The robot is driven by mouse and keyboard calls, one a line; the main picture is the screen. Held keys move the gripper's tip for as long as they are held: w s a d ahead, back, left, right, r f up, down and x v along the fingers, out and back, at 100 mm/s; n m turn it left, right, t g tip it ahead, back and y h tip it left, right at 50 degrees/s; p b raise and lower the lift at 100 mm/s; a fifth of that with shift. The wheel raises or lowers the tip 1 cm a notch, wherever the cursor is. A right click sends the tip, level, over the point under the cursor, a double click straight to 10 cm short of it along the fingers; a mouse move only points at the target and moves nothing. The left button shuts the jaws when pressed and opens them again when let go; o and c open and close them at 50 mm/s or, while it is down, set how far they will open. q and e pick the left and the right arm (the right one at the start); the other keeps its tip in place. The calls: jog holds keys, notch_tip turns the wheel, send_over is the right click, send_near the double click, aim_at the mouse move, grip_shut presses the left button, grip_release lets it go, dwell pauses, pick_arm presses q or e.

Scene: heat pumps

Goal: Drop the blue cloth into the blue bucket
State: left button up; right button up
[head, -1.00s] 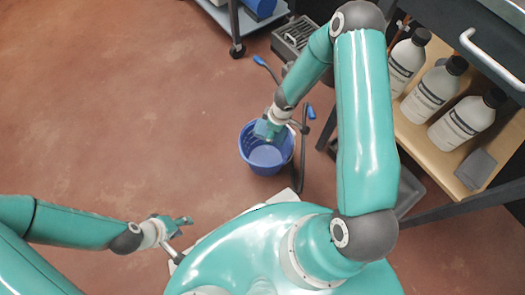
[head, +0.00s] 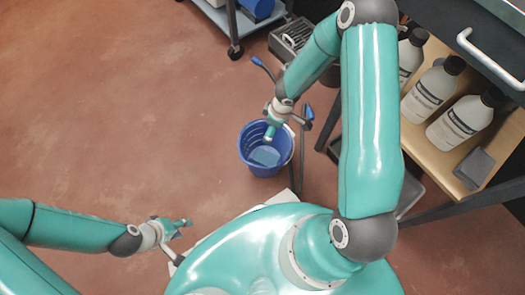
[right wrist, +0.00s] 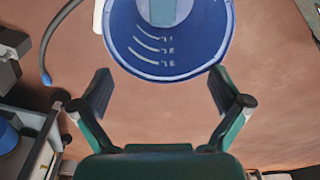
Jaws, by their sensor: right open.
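The blue bucket (head: 246,158) stands on the floor at the middle of the head view. In the right wrist view its inside wall (right wrist: 175,50), with white level marks, shows at the top. The blue cloth (head: 265,156) lies inside the bucket, low down. It also shows as a pale grey-blue patch in the right wrist view (right wrist: 166,10), cut by the frame's edge. My right gripper (head: 271,133) is over the bucket's far rim. Its two fingers are spread and empty in the right wrist view (right wrist: 160,95). My left gripper (head: 184,227) is away to the lower left, open and empty.
A bench at right has a wooden shelf with several white bottles (head: 433,91) and a grey block (head: 474,168). A grey trolley (head: 232,20) is at the top. A blue-tipped bent bar (head: 263,66) stands close to the bucket. The floor at left is clear.

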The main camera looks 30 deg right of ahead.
notch_tip(320, 180, up, 8)
jog(key=s, duration=0.1)
jog(key=shift+d, duration=0.3)
dwell(0.4)
